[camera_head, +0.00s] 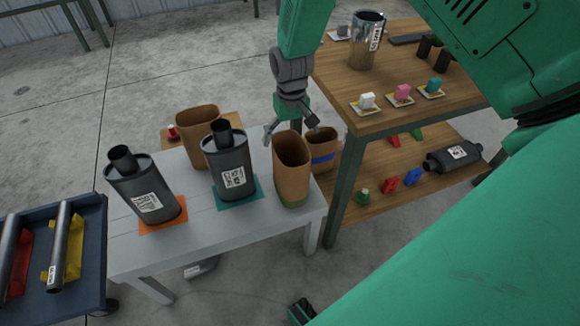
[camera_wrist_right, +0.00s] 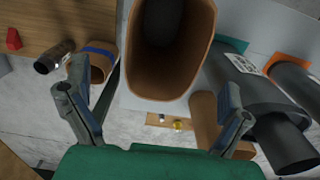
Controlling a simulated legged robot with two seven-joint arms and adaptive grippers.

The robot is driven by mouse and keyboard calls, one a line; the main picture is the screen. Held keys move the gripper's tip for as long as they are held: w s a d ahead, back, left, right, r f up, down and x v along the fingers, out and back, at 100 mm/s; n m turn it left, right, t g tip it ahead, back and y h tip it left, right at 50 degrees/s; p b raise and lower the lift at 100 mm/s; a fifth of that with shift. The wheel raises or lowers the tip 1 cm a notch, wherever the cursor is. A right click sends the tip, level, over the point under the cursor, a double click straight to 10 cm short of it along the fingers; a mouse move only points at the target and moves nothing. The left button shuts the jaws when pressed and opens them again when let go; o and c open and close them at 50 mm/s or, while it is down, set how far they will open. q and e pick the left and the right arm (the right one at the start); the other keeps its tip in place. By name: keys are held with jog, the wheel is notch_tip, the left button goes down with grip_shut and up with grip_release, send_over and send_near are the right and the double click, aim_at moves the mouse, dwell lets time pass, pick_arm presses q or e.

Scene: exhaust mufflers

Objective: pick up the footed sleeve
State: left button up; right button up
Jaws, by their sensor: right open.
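A tall tan sleeve (camera_head: 292,178) with a green band at its foot stands upright at the right end of the grey table; I take it for the footed sleeve. Its open mouth faces up, and its rim shows large in the right wrist view (camera_wrist_right: 198,75). My right gripper (camera_head: 291,133) is open and empty behind its mouth, with fingers spread left and right; in the wrist view the gripper (camera_wrist_right: 150,92) lies below the rim. I cannot tell if a finger touches it. A shorter sleeve with a blue band (camera_head: 322,157) stands close behind right. My left gripper is not in view.
Dark mufflers stand on a teal mat (camera_head: 250,191) and an orange mat (camera_head: 160,226) on the grey table (camera_head: 262,228). Another tan sleeve (camera_head: 196,155) stands behind them. A wooden two-level table (camera_head: 420,115) is close on the right. A blue cart (camera_head: 92,270) stands at left.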

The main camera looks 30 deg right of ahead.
aim_at(290, 171)
jog(key=f, duration=0.1)
jog(key=f+b, duration=0.1)
jog(key=f, duration=0.1)
jog(key=f+b, duration=0.1)
jog(key=f, duration=0.1)
jog(key=shift+s+a+f, duration=0.2)
jog(key=shift+s+a, duration=0.1)
jog(key=shift+a, duration=0.05)
jog(key=c, duration=1.3)
